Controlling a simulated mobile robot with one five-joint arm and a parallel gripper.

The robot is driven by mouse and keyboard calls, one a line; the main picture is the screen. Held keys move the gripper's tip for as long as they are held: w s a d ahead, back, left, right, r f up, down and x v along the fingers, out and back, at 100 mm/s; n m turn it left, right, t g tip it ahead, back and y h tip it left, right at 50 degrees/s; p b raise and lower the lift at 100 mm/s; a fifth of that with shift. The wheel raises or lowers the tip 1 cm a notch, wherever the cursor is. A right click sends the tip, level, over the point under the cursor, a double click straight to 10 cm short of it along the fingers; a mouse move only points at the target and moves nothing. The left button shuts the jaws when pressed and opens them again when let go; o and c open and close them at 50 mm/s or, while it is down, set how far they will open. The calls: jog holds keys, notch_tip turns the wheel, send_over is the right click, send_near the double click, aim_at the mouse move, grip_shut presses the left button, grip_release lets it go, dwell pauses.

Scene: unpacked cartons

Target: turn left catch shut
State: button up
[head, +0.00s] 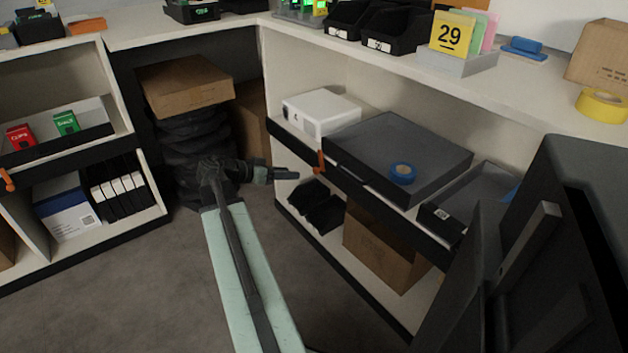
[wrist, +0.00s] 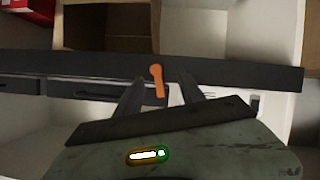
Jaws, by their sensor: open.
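An orange catch (head: 320,161) sits on the dark front rail of the right shelf unit, standing nearly upright. My gripper (head: 290,174) points at it from the left, with its tips a little short of it in the head view. In the wrist view an orange catch (wrist: 157,80) shows between the two open fingers of my gripper (wrist: 158,88), its round end up and its arm hanging down, slightly tilted. Contact with the fingers cannot be told. A second orange catch (head: 6,180) is on the left shelf unit, at the picture's left edge.
A cardboard box (head: 385,245) stands below. A flat carton (head: 185,85) rests on dark stacked things behind my arm. The floor (head: 120,290) at left is clear.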

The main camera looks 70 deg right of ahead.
aim_at(315, 171)
jog(key=shift+m, duration=0.4)
jog(key=b+x, duration=0.1)
jog(key=x, duration=0.2)
jog(key=r+b+x, duration=0.1)
jog(key=x, duration=0.2)
jog(key=s+x, duration=0.1)
jog(key=x, duration=0.2)
jog(key=shift+s+d+r+b, duration=0.1)
jog(key=shift+d+r+b, duration=0.05)
jog(key=shift+b, duration=0.25)
grip_shut()
